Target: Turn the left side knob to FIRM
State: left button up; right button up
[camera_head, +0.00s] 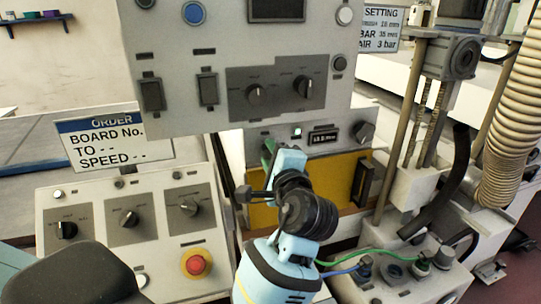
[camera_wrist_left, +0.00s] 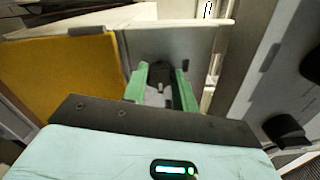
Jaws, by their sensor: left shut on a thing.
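The left side knob is a dark knob (camera_wrist_left: 160,74) on a light grey panel, seen between the green fingers in the left wrist view. My left gripper (camera_wrist_left: 162,90) is shut on it, one finger on each side. In the head view my left gripper (camera_head: 268,152) reaches the left end of the grey strip (camera_head: 285,133) above the yellow panel, and its fingers and arm hide the knob there. The marks around the knob, including FIRM, cannot be read. My right gripper is not in view.
A similar dark knob (camera_head: 363,132) sits at the strip's right end, past a small display (camera_head: 324,135). The control box (camera_head: 180,105) overhangs the strip. A yellow panel (camera_head: 333,185) with a dark handle (camera_head: 363,183) lies below. A red emergency button (camera_head: 197,264) stands lower left.

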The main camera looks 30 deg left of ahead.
pick_arm(q)
jog(key=shift+m, duration=0.4)
jog(key=o, duration=1)
